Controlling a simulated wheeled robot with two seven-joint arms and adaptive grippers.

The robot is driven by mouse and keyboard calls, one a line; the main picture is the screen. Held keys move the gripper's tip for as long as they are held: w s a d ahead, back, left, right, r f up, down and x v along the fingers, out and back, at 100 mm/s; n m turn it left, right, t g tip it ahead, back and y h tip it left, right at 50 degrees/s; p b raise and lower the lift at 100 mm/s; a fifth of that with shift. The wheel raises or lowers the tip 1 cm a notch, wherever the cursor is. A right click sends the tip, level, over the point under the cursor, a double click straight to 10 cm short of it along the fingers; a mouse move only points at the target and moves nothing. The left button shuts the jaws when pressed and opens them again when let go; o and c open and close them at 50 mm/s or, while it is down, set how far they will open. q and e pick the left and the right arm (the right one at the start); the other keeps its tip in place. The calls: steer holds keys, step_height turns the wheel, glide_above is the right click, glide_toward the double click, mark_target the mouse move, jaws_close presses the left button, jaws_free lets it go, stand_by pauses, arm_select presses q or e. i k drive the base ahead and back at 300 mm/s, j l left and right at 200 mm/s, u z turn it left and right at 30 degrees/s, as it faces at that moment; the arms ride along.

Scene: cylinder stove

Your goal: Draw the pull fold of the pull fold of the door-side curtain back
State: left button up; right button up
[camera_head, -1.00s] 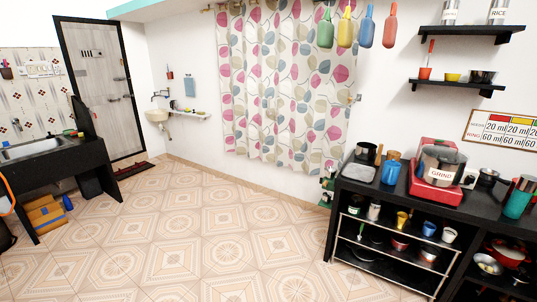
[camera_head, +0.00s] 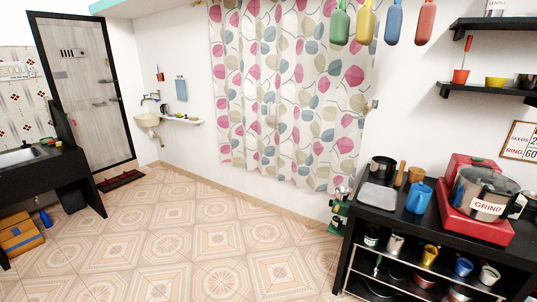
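A white curtain with pink, blue-grey and beige leaf shapes (camera_head: 287,95) hangs closed on the far wall, in soft vertical folds. Its left edge, on the side of the grey door (camera_head: 85,90), hangs straight near the small wash basin. I cannot tell one pull fold apart from the other folds. The curtain's lower edge hangs above the floor. Neither of my grippers shows in the head view.
A black shelf unit (camera_head: 399,226) with a blue jug (camera_head: 419,198) and a red stove with a steel pot (camera_head: 485,194) stands at the right. A black sink counter (camera_head: 40,185) is at the left. Colored bottles (camera_head: 364,22) hang above. The tiled floor (camera_head: 170,240) between is clear.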

mark_target(267, 10)
steer(key=i, duration=1.85)
